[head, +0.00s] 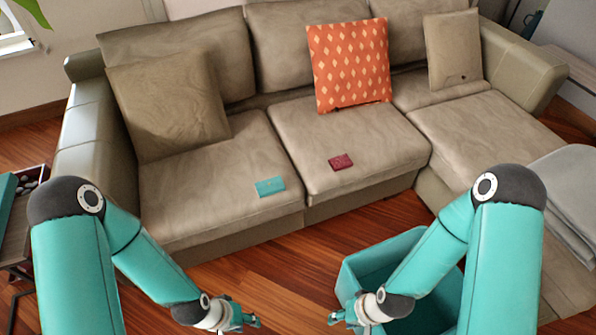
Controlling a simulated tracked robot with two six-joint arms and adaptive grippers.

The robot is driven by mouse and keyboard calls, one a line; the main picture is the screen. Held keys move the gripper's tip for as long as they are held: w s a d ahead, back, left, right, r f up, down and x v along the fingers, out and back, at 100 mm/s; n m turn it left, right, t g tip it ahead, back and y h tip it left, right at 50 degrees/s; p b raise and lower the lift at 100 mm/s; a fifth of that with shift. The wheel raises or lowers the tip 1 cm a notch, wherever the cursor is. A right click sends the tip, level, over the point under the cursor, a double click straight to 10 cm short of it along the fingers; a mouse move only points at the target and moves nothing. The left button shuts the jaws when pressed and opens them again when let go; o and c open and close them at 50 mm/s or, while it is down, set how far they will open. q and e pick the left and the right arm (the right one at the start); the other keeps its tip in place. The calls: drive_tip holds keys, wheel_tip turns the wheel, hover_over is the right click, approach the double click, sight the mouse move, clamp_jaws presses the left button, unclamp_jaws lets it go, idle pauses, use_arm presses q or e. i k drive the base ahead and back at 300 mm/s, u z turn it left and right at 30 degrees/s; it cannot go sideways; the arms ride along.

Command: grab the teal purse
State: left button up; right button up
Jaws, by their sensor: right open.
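The teal purse (270,187) is a small flat item lying on the front part of the sofa's left seat cushion. My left gripper (248,321) is low at the bottom of the view, in front of the sofa and well apart from the purse. Whether its fingers are open or shut is too small to tell. My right gripper (338,317) is open, also low, left of the teal bin's front part. Nothing shows between its fingers.
A dark red purse (341,162) lies on the middle seat of the beige sofa (215,238). An orange patterned cushion (349,65) leans behind it. A teal open bin (352,275) stands on the wooden floor behind my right forearm. A dark side table (38,235) is at left.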

sight(268, 187)
drive_tip(key=i, duration=0.8)
drive_tip(key=u, duration=0.6)
drive_tip(key=i, duration=0.45)
drive_tip(key=u, duration=0.5)
